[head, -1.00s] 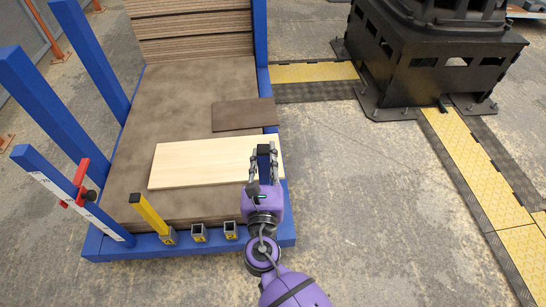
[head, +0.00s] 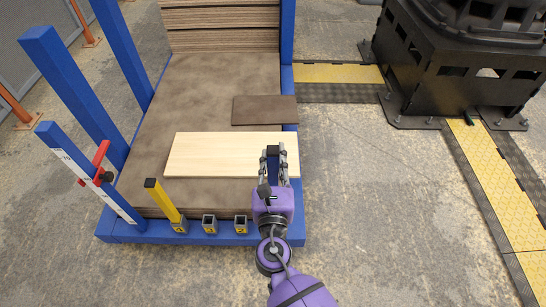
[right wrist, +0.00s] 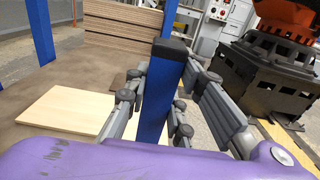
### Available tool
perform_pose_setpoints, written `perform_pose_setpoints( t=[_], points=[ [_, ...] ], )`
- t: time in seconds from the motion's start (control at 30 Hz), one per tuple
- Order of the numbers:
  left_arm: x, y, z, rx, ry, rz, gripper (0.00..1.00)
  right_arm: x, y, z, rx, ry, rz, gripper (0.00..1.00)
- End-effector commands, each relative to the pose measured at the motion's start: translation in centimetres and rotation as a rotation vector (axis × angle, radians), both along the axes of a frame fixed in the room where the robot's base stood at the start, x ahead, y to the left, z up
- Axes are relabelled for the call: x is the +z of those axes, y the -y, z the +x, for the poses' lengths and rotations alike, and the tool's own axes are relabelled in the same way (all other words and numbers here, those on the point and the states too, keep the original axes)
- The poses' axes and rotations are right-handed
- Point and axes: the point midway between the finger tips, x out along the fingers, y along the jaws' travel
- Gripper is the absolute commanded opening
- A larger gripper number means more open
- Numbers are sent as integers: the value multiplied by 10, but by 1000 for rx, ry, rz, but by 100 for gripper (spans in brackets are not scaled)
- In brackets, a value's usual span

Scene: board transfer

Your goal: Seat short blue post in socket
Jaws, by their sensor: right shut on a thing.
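My right gripper (head: 273,165) is shut on the short blue post, which stands upright between its fingers. The post's black cap (head: 272,150) shows in the head view, and its blue side (right wrist: 155,95) shows in the right wrist view. The post's lower end is hidden by the gripper. Two open square sockets, a middle one (head: 209,225) and a right one (head: 240,225), sit on the front blue rail. A left socket (head: 179,226) holds a tilted yellow post (head: 162,200). The gripper is to the right of the right socket in the picture. My left gripper is not in view.
A pale board (head: 215,155) and a small brown board (head: 263,110) lie on the brown stack (head: 205,85) beside the gripper. Blue uprights (head: 75,95) and a red clamp (head: 98,165) stand at left. The floor (head: 400,220) at right is clear.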

Motion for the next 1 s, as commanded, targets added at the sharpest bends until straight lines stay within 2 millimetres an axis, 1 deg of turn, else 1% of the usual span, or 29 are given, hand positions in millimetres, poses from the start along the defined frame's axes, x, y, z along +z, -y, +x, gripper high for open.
perform_pose_setpoints(
  t=[0.03,0.2,0.4,0.63,1.0],
  points=[
    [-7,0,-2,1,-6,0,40,-8,0,0,1,-1,0,0],
    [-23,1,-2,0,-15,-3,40,-25,0,0,1,-1,1,0],
    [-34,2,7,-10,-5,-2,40,-40,0,0,0,1,0,0],
    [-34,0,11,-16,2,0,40,-43,0,1,-1,3,1,0],
    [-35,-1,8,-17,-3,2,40,-43,0,0,0,3,1,0]
  ],
)
